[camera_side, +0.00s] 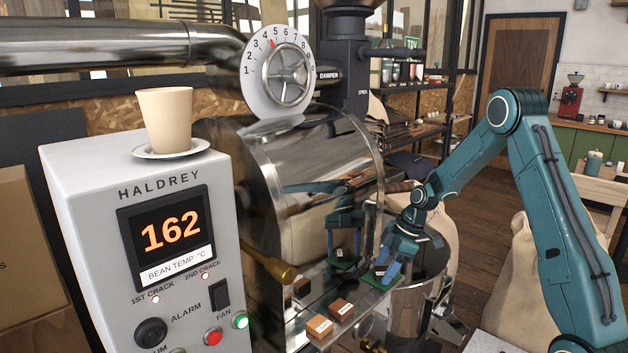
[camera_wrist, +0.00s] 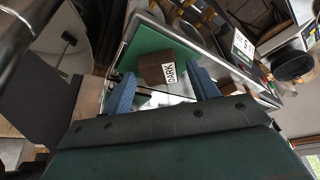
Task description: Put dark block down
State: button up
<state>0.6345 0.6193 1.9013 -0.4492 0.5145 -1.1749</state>
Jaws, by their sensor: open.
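The dark block (camera_wrist: 160,68) is brown with a white label reading DARK. In the wrist view it sits at the green pad (camera_wrist: 146,38), between the two blue fingertips of my gripper (camera_wrist: 161,88). The jaws are open, with a visible gap beside the block. In the side view my gripper (camera_side: 384,270) is low over the green pad (camera_side: 369,279) at the right end of the glass-like shelf, and the fingers mostly hide the block there.
A tan block (camera_side: 319,327) and a brown block (camera_side: 341,309) lie on the shelf to the left. The roaster drum (camera_side: 300,190) with its brass handle (camera_side: 281,271) stands close behind. A cup (camera_side: 165,118) on a saucer tops the control cabinet (camera_side: 90,215).

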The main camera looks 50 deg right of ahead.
jog(key=v, duration=1.2)
jog(key=shift+r, duration=0.1)
dwell(0.4)
jog(key=s+a+r+m+h, duration=0.1)
jog(key=s+a+r+m, duration=0.1)
jog(key=s+a+r, duration=0.4)
jog(key=s+a+r+m+h, duration=0.15)
jog(key=a+r, duration=0.25)
jog(key=a, duration=0.5)
jog(key=s+a+m+t, duration=0.1)
jog(key=s+a+m, duration=0.1)
jog(key=s, duration=0.5)
jog(key=s+a+m+t, duration=0.1)
jog(key=s+a+m, duration=0.2)
jog(key=s, duration=0.3)
jog(key=shift+s+a+r+h, duration=0.35)
jog(key=shift+a, duration=0.55)
jog(key=shift+m, duration=0.25)
